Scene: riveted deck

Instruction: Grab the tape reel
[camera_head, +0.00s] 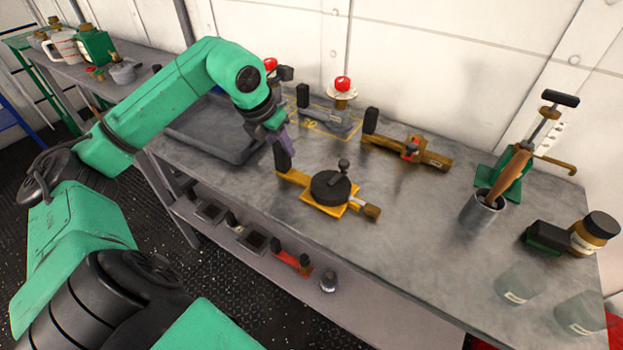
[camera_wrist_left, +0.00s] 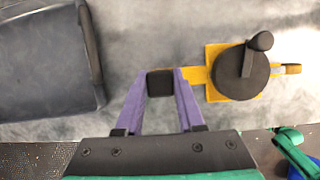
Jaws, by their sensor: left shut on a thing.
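The tape reel (camera_head: 330,187) lies on the grey workbench, a yellow frame with a round black drum, a crank knob on top and an upright black grip at its left end. It also shows in the left wrist view (camera_wrist_left: 237,75), right of the fingers. My left gripper (camera_head: 284,140) reaches down onto the black grip. In the left wrist view its purple fingers (camera_wrist_left: 160,90) stand either side of the grip's dark square end, shut on it. The reel looks level on the bench. My right gripper is not in view.
A dark tray (camera_head: 215,142) lies left of the reel. Behind it are a red-knobbed tool (camera_head: 340,115) and a yellow tool with a black grip (camera_head: 410,151). A metal cup (camera_head: 482,208) holding a wooden-handled tool stands to the right. The bench between is clear.

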